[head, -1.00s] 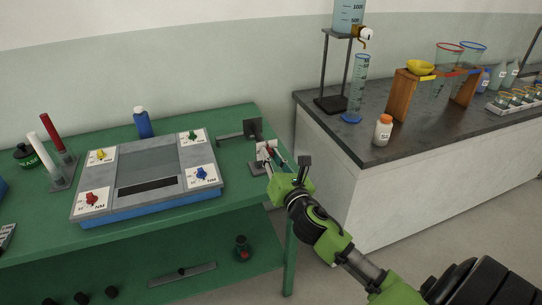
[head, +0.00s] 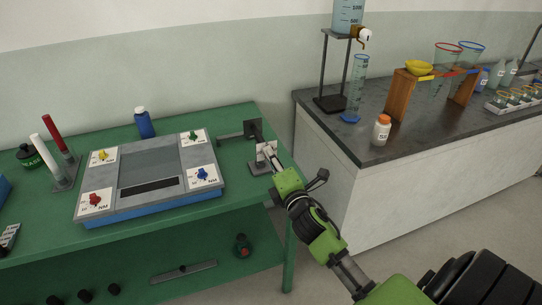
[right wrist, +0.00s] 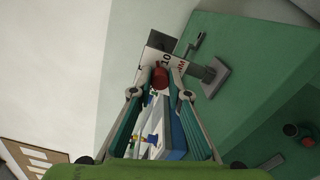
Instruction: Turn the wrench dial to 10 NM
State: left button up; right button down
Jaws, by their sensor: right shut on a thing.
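The wrench (head: 236,134) rests on a dark stand at the right end of the green table. Its white dial plate (right wrist: 158,45) shows "10" and part of "NM" in the right wrist view. The red dial knob (right wrist: 160,78) sits in front of this plate, between my right fingertips. My right gripper (head: 270,156) is at the dial plate in the head view and hides the knob there. In the right wrist view my right gripper (right wrist: 160,88) is shut on the red knob. The knob's exact pointing direction cannot be read. My left gripper is not in view.
A grey panel (head: 150,165) with red, yellow, green and blue knobs lies left of the wrench. A blue bottle (head: 145,124) stands behind it. The dark-topped bench (head: 345,140) with glassware is at the right, across a gap from the green table (head: 240,195).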

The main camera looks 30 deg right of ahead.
jog(key=m+p, duration=0.1)
jog(key=m, duration=0.5)
dwell(0.5)
jog(key=c, duration=1.9)
grip_release()
jog(key=v, duration=1.2)
jog(key=shift+f, duration=0.1)
